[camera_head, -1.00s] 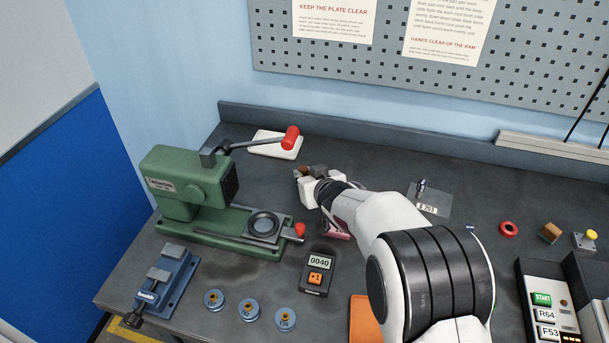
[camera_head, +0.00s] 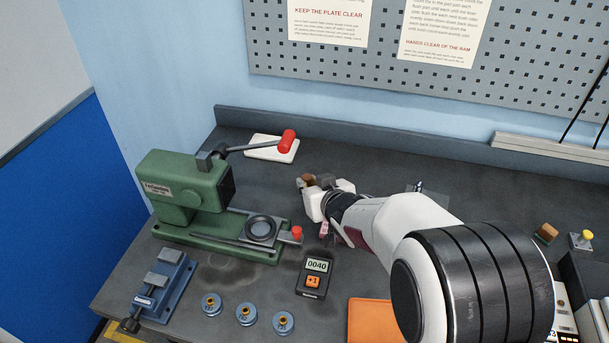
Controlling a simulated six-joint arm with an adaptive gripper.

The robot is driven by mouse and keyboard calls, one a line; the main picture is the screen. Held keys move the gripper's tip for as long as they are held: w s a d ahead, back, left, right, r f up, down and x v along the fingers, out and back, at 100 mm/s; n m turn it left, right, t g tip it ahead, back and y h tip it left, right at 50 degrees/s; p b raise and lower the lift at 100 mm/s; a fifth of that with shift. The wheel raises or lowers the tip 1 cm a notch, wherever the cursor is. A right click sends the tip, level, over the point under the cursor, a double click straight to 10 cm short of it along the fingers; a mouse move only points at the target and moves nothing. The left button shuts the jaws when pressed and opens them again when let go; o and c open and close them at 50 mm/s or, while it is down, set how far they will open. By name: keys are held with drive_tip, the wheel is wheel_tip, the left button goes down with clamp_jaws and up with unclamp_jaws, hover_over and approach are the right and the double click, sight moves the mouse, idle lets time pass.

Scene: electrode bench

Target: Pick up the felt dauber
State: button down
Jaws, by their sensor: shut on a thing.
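My gripper (camera_head: 316,183) is at the middle of the bench, right of the green press, its fingers pointing to the back left. It is shut on a small brown block (camera_head: 308,180), which looks like the felt dauber. The fingers and the white gripper body hide most of it. I cannot tell whether it touches the bench.
A green press (camera_head: 185,195) with a red-tipped lever (camera_head: 287,141) stands left of my gripper. A white pad (camera_head: 262,147) lies behind. A counter (camera_head: 315,275), blue discs (camera_head: 246,314) and an orange mat (camera_head: 372,320) lie in front. A brown block (camera_head: 546,233) lies right.

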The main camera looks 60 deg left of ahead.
drive_tip(key=s+d, duration=0.1)
drive_tip(key=d, duration=0.7)
drive_tip(key=s+d, duration=0.2)
drive_tip(key=d, duration=0.7)
drive_tip(key=s+d, duration=0.2)
drive_tip(key=d, duration=0.7)
drive_tip(key=shift+s, duration=0.1)
